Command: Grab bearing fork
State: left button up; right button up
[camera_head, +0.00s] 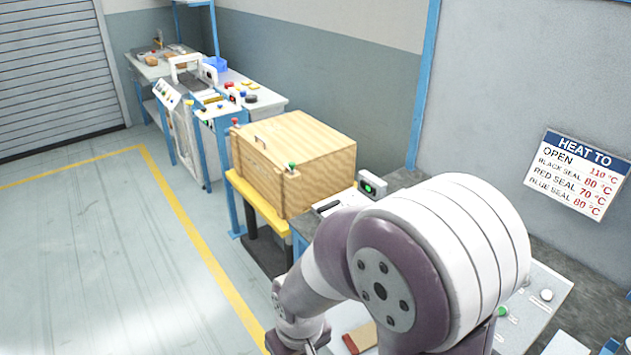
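I cannot make out a bearing fork in the head view. One of my arms, which I take to be the right, fills the lower right and bends down to the left. Its gripper (311,347) is at the bottom edge, mostly cut off, so its opening and anything between its fingers are hidden. My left gripper is out of view. A tan block with a dark red end (360,339) lies just right of the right gripper, partly covered by the arm.
A wooden box (290,160) stands on a yellow-topped stand (258,204). A small grey device with a green display (372,186) is beside it. A heat sign (578,173) hangs on the right wall. Benches with parts (262,97) stand behind. The floor (100,260) at left is clear.

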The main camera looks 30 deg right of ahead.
aim_at(327, 206)
jog(key=i+z, duration=0.25)
jog(key=i, duration=0.2)
jog(key=i+j+z, duration=0.2)
jog(key=i, duration=0.25)
jog(key=i+j+z, duration=0.1)
jog(key=i+z, duration=0.15)
jog(key=i, duration=0.2)
